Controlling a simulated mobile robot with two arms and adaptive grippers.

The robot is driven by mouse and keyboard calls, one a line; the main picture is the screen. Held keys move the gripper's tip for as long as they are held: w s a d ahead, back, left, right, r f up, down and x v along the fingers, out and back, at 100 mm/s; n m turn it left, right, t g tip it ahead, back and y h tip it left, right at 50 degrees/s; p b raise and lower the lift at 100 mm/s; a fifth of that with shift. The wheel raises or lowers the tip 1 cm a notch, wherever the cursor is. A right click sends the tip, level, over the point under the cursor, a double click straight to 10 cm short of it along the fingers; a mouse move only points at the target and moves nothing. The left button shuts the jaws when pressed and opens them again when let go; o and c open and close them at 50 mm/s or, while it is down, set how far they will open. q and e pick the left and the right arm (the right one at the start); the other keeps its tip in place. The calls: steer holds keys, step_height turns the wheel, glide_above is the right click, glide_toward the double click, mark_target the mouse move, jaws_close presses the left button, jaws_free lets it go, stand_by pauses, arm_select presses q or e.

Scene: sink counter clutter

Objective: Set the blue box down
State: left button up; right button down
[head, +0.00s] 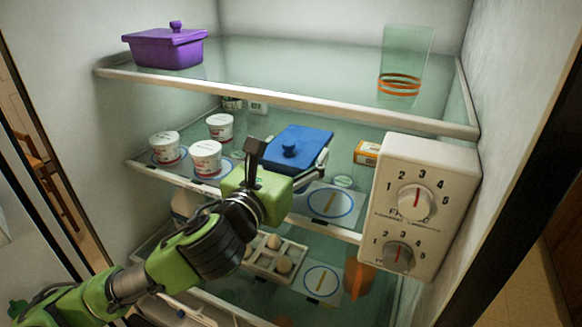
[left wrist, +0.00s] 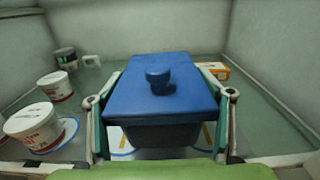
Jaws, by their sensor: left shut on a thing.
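The blue box (head: 297,143) has a flat blue lid with a round knob. My left gripper (head: 290,163) is shut on it, inside the fridge at the middle glass shelf. In the left wrist view the blue box (left wrist: 158,90) sits level between the two fingers of my left gripper (left wrist: 160,112), one on each side. A mat with a blue ring and yellow bar shows partly beneath it. I cannot tell whether the box touches the shelf. My right gripper is not in view.
Several white tubs (head: 206,158) stand left on the middle shelf (head: 250,200). An orange carton (head: 367,153) and a dial panel (head: 418,205) are at right. A ringed mat (head: 328,205) is bare. Above are a purple dish (head: 166,48) and a glass (head: 403,65); below, an egg tray (head: 262,268).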

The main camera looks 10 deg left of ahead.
arm_select(q)
steer(key=shift+w+f, duration=0.1)
steer(key=shift+f, duration=0.65)
steer(key=f, duration=0.3)
steer(key=shift+w+d+f, duration=0.1)
steer(key=shift+w+f, duration=0.15)
steer(key=shift+w, duration=0.05)
steer(key=shift+s+f, duration=0.1)
steer(key=shift+f, duration=0.05)
steer(key=shift+s, duration=0.1)
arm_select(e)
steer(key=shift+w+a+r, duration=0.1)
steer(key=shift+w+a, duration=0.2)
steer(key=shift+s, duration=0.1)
arm_select(q)
steer(key=shift+f, duration=0.15)
steer(key=o, duration=1.3)
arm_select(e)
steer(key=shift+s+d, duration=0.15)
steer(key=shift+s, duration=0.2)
